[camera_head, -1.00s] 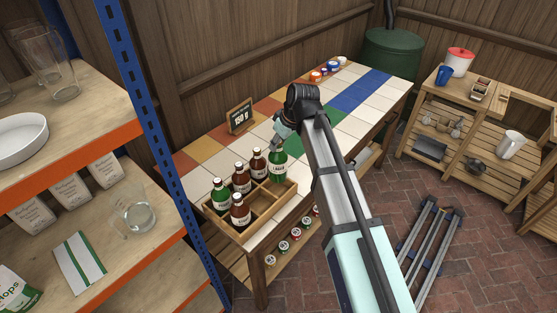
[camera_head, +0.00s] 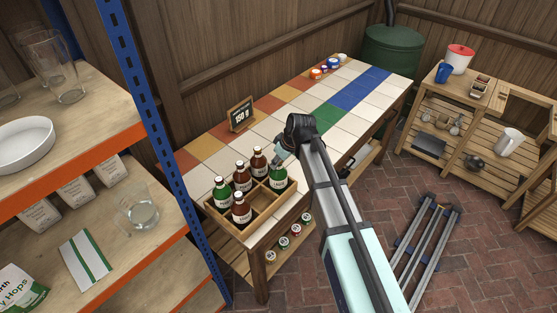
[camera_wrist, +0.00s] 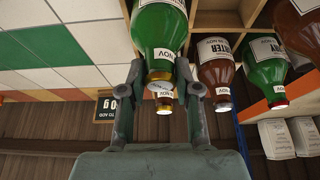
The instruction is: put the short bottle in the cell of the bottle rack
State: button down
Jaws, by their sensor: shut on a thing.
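The short bottle (camera_head: 278,178), green with a pale label, stands upright at the back right cell of the wooden bottle rack (camera_head: 262,226). Its lower part looks sunk behind the rack's edge, but I cannot tell whether it touches the cell floor. My gripper (camera_head: 281,156) is shut on its neck from above. In the wrist view the green bottle (camera_wrist: 158,28) hangs between the two fingers of my gripper (camera_wrist: 160,80), its gold cap toward the palm. The rack's dividers (camera_wrist: 222,20) show beside it.
Brown bottles (camera_head: 241,210) and another green bottle (camera_head: 221,194) fill the left cells; front right cells are empty. A price sign (camera_head: 241,114) stands behind on the tiled table (camera_head: 310,105). A blue-posted shelf (camera_head: 150,120) rises at left.

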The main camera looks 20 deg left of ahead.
jog(key=shift+f, duration=0.1)
jog(key=c, duration=0.8)
grip_release()
